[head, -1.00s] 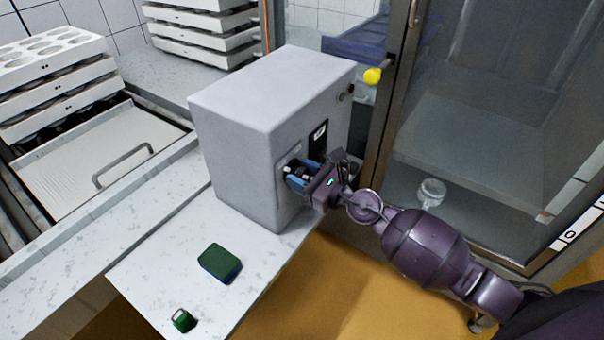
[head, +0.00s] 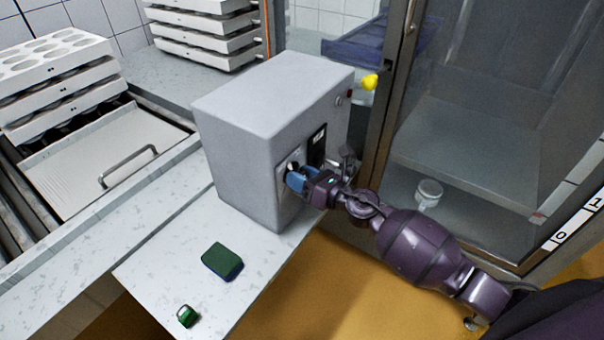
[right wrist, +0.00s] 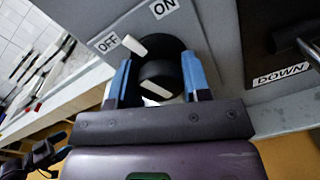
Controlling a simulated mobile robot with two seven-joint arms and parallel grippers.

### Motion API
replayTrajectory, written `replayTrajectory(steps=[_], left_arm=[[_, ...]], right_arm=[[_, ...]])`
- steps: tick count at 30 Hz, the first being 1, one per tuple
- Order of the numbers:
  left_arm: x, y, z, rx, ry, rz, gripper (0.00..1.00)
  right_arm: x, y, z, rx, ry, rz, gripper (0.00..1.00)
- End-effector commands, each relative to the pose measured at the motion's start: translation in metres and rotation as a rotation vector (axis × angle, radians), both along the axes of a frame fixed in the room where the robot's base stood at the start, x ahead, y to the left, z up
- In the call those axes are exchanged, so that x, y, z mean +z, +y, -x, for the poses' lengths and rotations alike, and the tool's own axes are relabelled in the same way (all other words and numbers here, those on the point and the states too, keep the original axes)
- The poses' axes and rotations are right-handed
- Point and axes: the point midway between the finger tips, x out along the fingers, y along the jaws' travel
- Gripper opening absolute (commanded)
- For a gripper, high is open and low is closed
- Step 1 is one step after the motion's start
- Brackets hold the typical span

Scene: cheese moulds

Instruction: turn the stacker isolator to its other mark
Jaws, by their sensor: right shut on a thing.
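The stacker isolator is a black round knob (right wrist: 158,72) with white marks on the grey box (head: 245,150). One white bar lies close to the OFF label; a white stripe crosses the knob's front. My right gripper (head: 293,178) is shut on the knob, its blue-padded fingers on either side, as the right wrist view (right wrist: 157,83) also shows. The fingers hide part of the knob in the head view.
Beside the knob is a black panel (head: 317,146) with a lever and a DOWN label (right wrist: 281,74). A yellow knob (head: 369,82) sits by the glass door frame to the right. A green block (head: 222,261) and a small green item (head: 187,316) lie on the counter.

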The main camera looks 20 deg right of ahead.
Motion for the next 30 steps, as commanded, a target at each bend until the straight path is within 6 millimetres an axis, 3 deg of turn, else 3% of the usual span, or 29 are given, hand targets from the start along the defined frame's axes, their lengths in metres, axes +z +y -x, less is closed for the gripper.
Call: replayTrajectory(steps=[12, 30], left_arm=[[0.037, -0.001, -0.013, -0.004, -0.039, 0.000, 0.93], [0.068, -0.001, -0.016, -0.004, -0.051, 0.000, 0.93]], right_arm=[[0.003, -0.001, 0.000, 0.000, 0.244, -0.313, 0.20], [0.000, -0.001, -0.001, -0.001, 0.560, -0.717, 0.20]])
